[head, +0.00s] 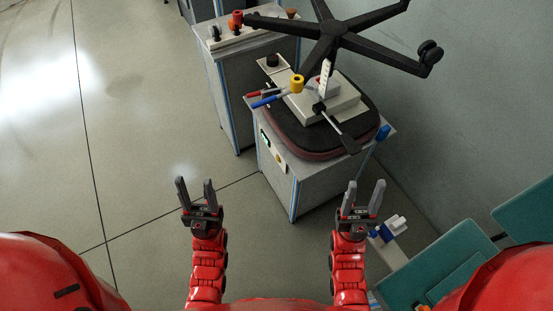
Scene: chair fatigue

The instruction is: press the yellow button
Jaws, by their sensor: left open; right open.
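A grey cabinet (305,188) stands in front of me, right of centre. On its front left face is a pale control panel (273,150) with small buttons. A small yellowish spot (280,159) low on this panel looks like a button, but it is too small to be sure. A yellow cylindrical cap (297,83) shows on top, beside the upturned chair base. My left gripper (195,183) is open and empty, left of the cabinet and apart from the panel. My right gripper (365,186) is open and empty, in front of the cabinet's right side.
An upturned chair with a black five-arm base (328,35) and dark seat (352,132) rests on the cabinet. A second cabinet (232,95) stands behind left. Teal chairs (455,262) are at lower right. The left floor is clear.

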